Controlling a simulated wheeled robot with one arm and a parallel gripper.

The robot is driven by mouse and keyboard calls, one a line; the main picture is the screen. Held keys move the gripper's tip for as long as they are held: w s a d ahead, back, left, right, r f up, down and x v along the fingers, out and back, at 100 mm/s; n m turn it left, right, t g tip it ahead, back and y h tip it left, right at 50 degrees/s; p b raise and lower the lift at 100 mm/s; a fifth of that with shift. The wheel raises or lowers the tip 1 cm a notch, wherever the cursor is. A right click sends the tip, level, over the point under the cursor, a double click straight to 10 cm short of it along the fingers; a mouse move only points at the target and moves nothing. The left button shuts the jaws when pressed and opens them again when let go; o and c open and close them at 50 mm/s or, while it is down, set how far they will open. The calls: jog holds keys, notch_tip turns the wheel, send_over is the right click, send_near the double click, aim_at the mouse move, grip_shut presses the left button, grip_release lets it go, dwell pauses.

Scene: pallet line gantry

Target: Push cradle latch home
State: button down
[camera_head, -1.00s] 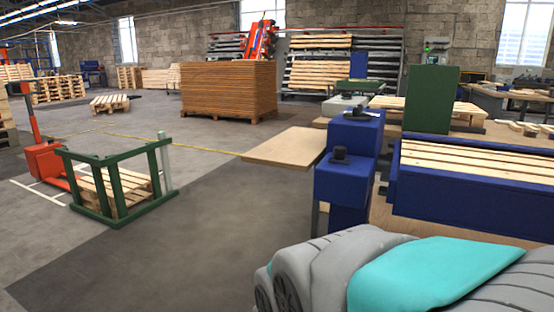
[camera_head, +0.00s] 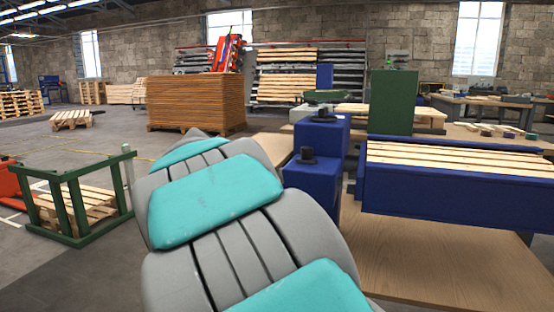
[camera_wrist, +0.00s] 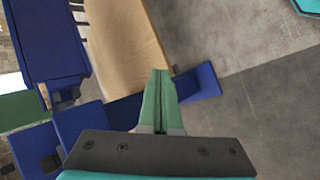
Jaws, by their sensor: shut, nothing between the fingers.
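In the head view a green open frame (camera_head: 75,237) stands on the floor at the left. A wooden pallet (camera_head: 88,203) sits inside it. I cannot make out for certain which part is the cradle latch. Two blue blocks with dark knobs on top, the nearer block (camera_head: 313,188) and the farther block (camera_head: 327,138), stand right of my arm. My gripper (camera_wrist: 160,75) shows only in the wrist view, with its green fingers together and nothing between them. It appears over the edge of a wooden board, near a blue bar (camera_wrist: 203,82). The head view does not show the gripper.
A blue trough (camera_head: 450,195) with pale slats stands at the right, above a wooden surface (camera_head: 440,270). A green panel (camera_head: 393,102) rises behind it. A brown board stack (camera_head: 196,103) stands farther back. Bare floor (camera_wrist: 260,110) shows right of the gripper.

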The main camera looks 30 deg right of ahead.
jog(key=w+d+r+t+h+b, duration=0.1)
jog(key=w+r+h, duration=0.25)
jog(key=w, duration=0.35)
jog(key=w+d+r+h+b, duration=0.1)
jog(key=w+d+r+h, duration=0.1)
jog(key=w+r, duration=0.4)
jog(key=n+t+h+b, duration=0.1)
jog(key=t+h+b, duration=0.1)
jog(key=h, duration=0.1)
send_near(290, 164)
jog(key=w+a+r, duration=0.3)
jog(key=shift+s+a, duration=0.1)
jog(key=d, duration=0.6)
jog(key=w+d, duration=0.1)
jog(key=d, duration=0.2)
jog(key=shift+d+f+b, duration=0.1)
jog(key=shift+d+b, duration=0.05)
jog(key=shift+b, duration=0.25)
jog(key=shift+s+d+b, duration=0.1)
jog(key=shift+s+d, duration=0.3)
jog(key=shift+d, duration=0.25)
jog(key=shift+s+d+b, duration=0.15)
jog(key=shift+s+d, duration=0.2)
jog(key=shift+d, duration=0.3)
jog(key=shift+s+d+b, duration=0.1)
jog(key=shift+s+d, duration=0.3)
jog(key=shift+d, duration=0.25)
